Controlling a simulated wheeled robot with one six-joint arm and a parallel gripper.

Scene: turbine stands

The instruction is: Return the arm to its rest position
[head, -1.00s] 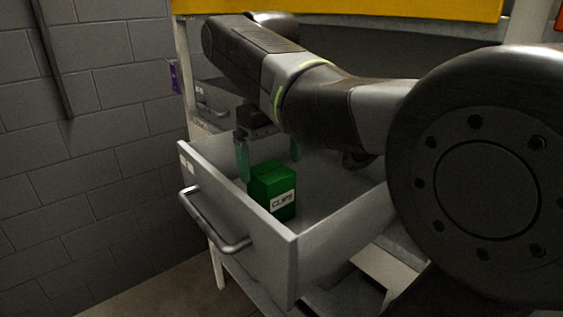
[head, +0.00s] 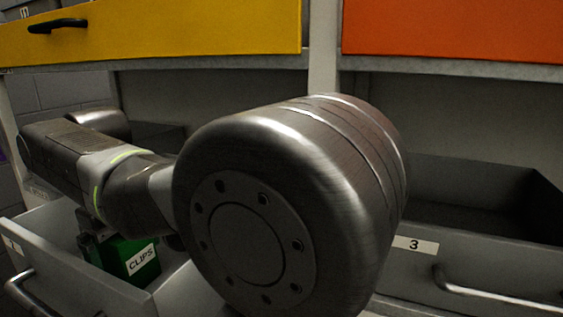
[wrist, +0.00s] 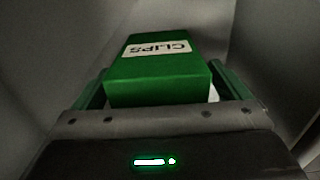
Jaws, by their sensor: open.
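A green box labelled CLIPS (head: 140,262) sits in an open grey drawer (head: 128,292) at the lower left of the head view. The box (wrist: 158,75) fills the middle of the wrist view, label up in the frame. My gripper (wrist: 160,82) is open, with one green finger on each side of the box's near end. Whether the fingers touch the box cannot be told. In the head view my arm hides most of the gripper and part of the drawer.
A yellow drawer front (head: 170,30) and an orange one (head: 455,28) hang above my arm. At the right, an open grey drawer numbered 3 (head: 500,262) has a metal handle (head: 490,292). A brick wall (head: 70,88) shows at the left.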

